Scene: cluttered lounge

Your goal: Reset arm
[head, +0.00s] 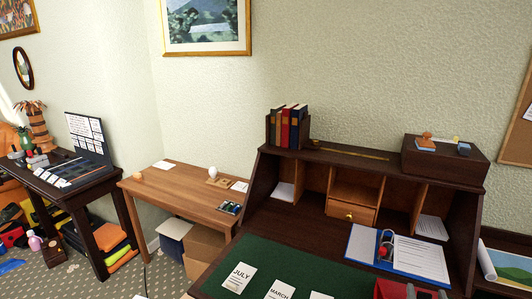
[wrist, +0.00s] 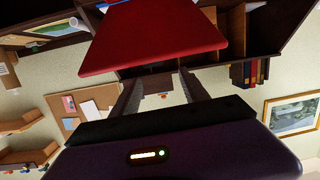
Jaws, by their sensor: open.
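My gripper (wrist: 157,92) shows in the wrist view, its two dark fingers apart, with a gap between them through which the wall and part of the desk show. A flat red slab (wrist: 155,38) lies across the view by the fingertips. I cannot tell what it is or whether the fingers touch it.
A dark desk with a green mat (head: 262,262) stands front right, bearing a blue binder (head: 362,243), cards and books (head: 290,127). A wooden table (head: 178,189) and dark side table (head: 105,184) stand left. Boxes (head: 203,247) fill the floor beneath. Open air lies above the desk.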

